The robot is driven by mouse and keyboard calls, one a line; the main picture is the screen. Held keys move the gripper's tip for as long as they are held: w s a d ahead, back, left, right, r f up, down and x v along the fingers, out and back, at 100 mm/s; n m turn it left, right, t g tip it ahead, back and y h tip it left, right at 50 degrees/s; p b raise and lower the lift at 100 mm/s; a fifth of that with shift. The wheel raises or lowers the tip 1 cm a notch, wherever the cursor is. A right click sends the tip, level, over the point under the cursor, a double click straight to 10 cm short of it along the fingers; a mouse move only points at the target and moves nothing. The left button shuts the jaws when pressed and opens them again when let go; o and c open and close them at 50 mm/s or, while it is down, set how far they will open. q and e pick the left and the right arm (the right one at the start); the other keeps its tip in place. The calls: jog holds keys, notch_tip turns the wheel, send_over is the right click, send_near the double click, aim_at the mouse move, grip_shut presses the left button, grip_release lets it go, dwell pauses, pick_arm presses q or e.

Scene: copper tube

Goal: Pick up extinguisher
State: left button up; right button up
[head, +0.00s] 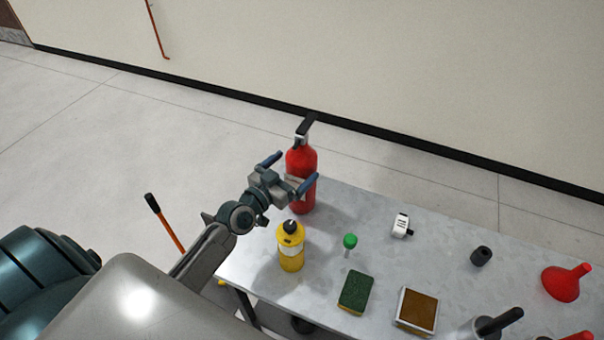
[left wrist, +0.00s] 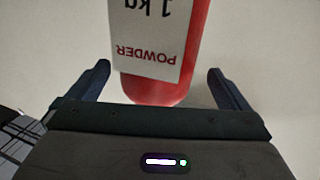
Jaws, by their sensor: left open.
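The red fire extinguisher (head: 301,161) stands upright at the far left corner of the table, with a black handle on top and a pale label. My left gripper (head: 287,173) is open at the extinguisher's body, with one finger to its left and one in front of its right side. In the left wrist view the extinguisher (left wrist: 160,90) shows between the spread fingers of the left gripper (left wrist: 160,85), its label reading upside down. Bare gaps show between the extinguisher and both fingers there. My right gripper is not in view.
A yellow bottle (head: 290,250) stands close in front of the extinguisher, below my left wrist. A green-topped item (head: 350,241), a sponge (head: 355,292), a white device (head: 401,226) and a red funnel (head: 566,283) lie further right on the grey table (head: 440,258). A wall (head: 400,70) rises behind.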

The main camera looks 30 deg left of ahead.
pick_arm(q)
jog(key=shift+x, duration=1.95)
jog(key=shift+s+d, duration=0.15)
jog(key=shift+c, duration=1.1)
jog(key=c, duration=1.8)
jog(key=shift+r, duration=0.15)
jog(key=shift+c, duration=0.5)
